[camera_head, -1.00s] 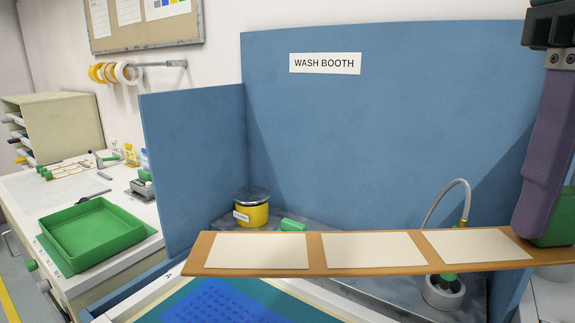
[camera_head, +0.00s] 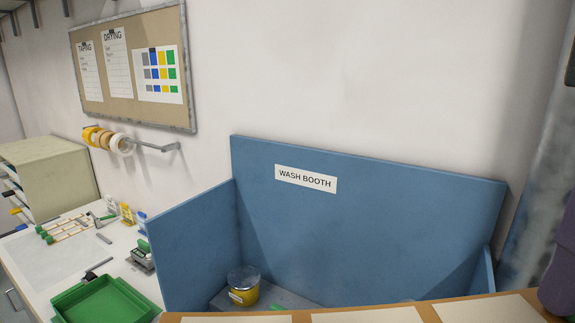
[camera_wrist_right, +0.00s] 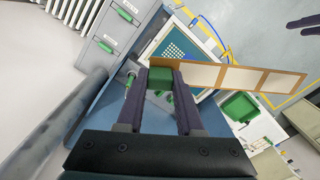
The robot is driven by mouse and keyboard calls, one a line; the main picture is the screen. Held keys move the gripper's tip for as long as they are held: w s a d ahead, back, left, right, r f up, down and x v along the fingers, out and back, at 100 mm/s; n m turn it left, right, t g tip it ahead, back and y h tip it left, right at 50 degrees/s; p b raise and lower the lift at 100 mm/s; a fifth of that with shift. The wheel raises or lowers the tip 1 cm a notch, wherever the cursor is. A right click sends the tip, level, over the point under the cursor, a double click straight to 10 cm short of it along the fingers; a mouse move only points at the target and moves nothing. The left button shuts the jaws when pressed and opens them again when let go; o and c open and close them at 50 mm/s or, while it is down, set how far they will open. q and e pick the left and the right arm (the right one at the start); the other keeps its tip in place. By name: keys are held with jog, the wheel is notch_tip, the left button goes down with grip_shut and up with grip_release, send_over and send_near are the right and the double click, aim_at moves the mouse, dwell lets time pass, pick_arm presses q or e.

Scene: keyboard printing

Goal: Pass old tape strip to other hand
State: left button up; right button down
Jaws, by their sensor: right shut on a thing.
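The old tape strip is a long tan band with pale rectangular panels. It lies across the bottom edge of the head view (camera_head: 425,308), cut off by the frame. In the right wrist view the strip (camera_wrist_right: 236,79) extends rightward from my right gripper (camera_wrist_right: 163,76). That gripper's purple fingers are shut on the strip's end, with a green block between them. In the head view only a bit of the right gripper shows at the right edge. Two dark fingers of my left gripper (camera_wrist_right: 304,25) show apart and empty at the upper right of the right wrist view, clear of the strip.
The blue wash booth (camera_head: 375,220) stands behind the strip, with a yellow pot (camera_head: 245,290) inside. A green tray (camera_head: 100,300) is on the white bench at left. Tape rolls (camera_head: 108,141) hang on a wall rod. A screen frame (camera_wrist_right: 176,50) lies below in the wrist view.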

notch_tip(320, 180, up, 2)
jog(key=shift+s+r+p, duration=0.1)
jog(key=shift+s+p, duration=0.05)
jog(key=shift+p, duration=0.35)
pick_arm(q)
notch_tip(320, 180, up, 2)
jog(key=shift+d+r, duration=0.1)
